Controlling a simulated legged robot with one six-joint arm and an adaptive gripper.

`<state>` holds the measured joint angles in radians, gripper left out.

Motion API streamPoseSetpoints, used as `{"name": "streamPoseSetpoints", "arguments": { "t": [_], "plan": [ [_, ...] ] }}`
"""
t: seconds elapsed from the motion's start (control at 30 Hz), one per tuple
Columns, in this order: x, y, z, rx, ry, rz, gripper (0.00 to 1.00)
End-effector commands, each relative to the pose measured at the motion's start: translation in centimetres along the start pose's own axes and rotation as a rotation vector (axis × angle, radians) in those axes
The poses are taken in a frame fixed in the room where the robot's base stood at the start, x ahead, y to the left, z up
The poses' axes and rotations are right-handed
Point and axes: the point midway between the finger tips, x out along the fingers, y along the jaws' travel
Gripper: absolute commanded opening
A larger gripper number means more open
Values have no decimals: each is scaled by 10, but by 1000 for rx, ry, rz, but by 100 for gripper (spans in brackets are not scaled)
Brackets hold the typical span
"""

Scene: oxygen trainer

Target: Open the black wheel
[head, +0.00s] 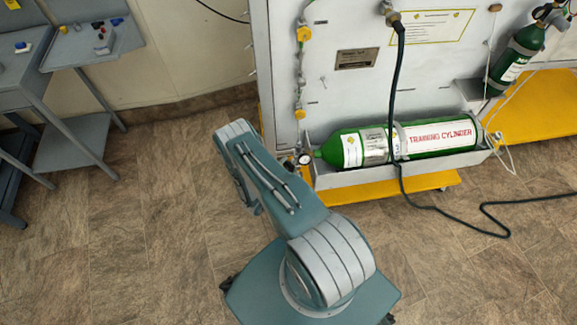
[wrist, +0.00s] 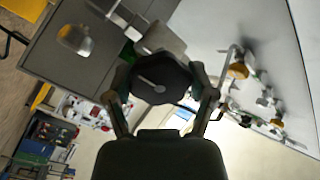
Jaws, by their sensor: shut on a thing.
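In the wrist view, the black wheel (wrist: 158,80) is a dark, many-sided knob with a small light bar across its face. My gripper (wrist: 159,92) has one finger on each side of the wheel and is shut on it. The wheel sits at the end of a grey fitting, with a bit of green behind it. In the head view, my arm hides the gripper, and I cannot make out the wheel there. The green training cylinder (head: 440,139) lies on its side in a grey tray (head: 400,174), its valve end toward my arm.
The white panel (head: 330,90) stands behind the cylinder, with yellow fittings (head: 303,34) on its left edge. A small gauge (head: 304,159) is near the cylinder's left end. A black hose (head: 399,70) hangs over the cylinder onto the floor. Grey tables (head: 75,47) stand left; floor between is clear.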

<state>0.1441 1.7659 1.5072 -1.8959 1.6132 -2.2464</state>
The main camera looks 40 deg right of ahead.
Motion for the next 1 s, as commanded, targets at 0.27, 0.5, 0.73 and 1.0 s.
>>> {"name": "streamPoseSetpoints", "arguments": {
  "t": [0.27, 0.5, 0.73, 1.0],
  "plan": [
    [-1, 1, 0, -1, -4, 1, 100],
    [0, 1, 0, 0, -1, 1, 100],
    [-15, 0, 1, -1, -4, -2, 100],
    [-64, 0, 2, -1, -6, -4, 100]
  ]
}}
